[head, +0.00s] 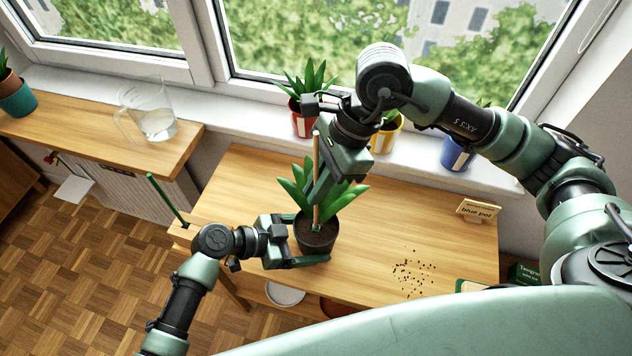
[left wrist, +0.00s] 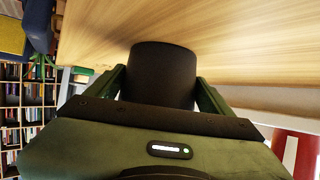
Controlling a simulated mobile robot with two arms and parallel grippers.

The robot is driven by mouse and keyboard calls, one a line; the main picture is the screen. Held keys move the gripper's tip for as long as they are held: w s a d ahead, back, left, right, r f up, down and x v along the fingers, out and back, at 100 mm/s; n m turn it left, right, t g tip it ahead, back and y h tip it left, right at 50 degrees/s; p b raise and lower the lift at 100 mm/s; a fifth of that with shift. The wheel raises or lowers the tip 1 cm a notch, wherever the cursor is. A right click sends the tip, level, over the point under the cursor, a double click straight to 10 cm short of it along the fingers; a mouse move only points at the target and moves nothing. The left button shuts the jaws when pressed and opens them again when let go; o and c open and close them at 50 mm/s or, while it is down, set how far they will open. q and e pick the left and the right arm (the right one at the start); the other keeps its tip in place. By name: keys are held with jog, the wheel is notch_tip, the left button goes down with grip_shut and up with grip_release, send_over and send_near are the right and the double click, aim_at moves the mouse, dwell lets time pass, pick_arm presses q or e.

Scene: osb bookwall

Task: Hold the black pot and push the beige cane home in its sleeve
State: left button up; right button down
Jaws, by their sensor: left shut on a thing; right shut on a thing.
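The black pot (head: 318,242), holding soil and a green leafy plant (head: 340,199), stands on the wooden bench. My left gripper (head: 300,240) is shut on the pot from the left. In the left wrist view the pot (left wrist: 162,75) sits between both green fingers. The beige cane (head: 316,150) stands nearly upright in the pot, its top above my right gripper (head: 319,188), which is shut on it. A small green piece, seemingly the sleeve (head: 316,227), shows at the cane's foot; how deep the cane sits in it I cannot tell.
Red (head: 301,122), yellow (head: 384,138) and blue (head: 456,153) pots stand on the sill behind. A "blue pot" sign (head: 478,210) stands at the bench's right. Loose soil crumbs (head: 414,273) lie right of the pot. A glass jug (head: 157,118) stands far left.

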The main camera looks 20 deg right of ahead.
aim_at(315, 134)
jog(key=shift+f, duration=0.65)
jog(key=c, duration=1.5)
grip_release()
jog(key=v, duration=1.2)
pick_arm(q)
jog(key=o, duration=0.9)
